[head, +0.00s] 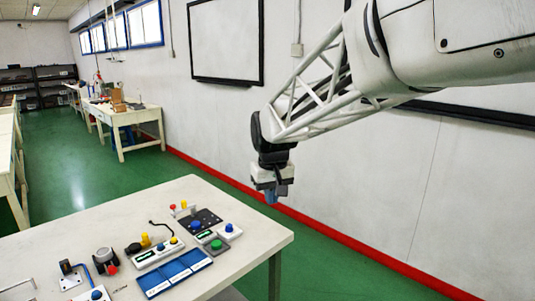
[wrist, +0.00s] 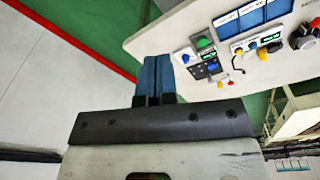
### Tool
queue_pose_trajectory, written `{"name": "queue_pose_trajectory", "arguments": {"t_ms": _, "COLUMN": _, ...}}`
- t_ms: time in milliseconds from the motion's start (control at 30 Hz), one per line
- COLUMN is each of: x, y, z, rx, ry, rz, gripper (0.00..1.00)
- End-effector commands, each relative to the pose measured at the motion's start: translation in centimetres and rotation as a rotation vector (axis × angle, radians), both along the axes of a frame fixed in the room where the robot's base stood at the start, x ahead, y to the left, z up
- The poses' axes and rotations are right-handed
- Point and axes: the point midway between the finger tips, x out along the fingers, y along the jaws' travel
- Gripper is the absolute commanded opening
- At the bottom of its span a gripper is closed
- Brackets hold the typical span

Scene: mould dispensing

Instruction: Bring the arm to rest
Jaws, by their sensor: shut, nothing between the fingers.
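My gripper (head: 271,194) hangs in the air beyond the far right edge of the white table, above the green floor and apart from everything on the table. In the wrist view, its two blue fingers (wrist: 155,75) are side by side and shut, with nothing held. My arm reaches in from the upper right in the head view.
The white table (head: 255,233) carries a blue tray panel (head: 175,273), a black pad (head: 198,220), a green button (head: 217,245) and several small devices. A wall with a red skirting (head: 330,233) runs behind my gripper. Green floor lies between table and wall.

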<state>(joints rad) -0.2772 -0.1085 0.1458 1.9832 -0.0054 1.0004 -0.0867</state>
Motion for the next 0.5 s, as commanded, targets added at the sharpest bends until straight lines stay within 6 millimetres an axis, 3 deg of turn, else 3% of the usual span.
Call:
{"name": "queue_pose_trajectory", "arguments": {"t_ms": 100, "x": -2.8, "y": -2.5, "z": 0.5, "rx": 0.004, "ry": -0.012, "rz": -0.035, "gripper": 0.00}}
{"name": "queue_pose_trajectory", "arguments": {"t_ms": 500, "x": -12.0, "y": -9.2, "z": 0.4, "rx": 0.013, "ry": -0.043, "rz": -0.151, "gripper": 0.00}}
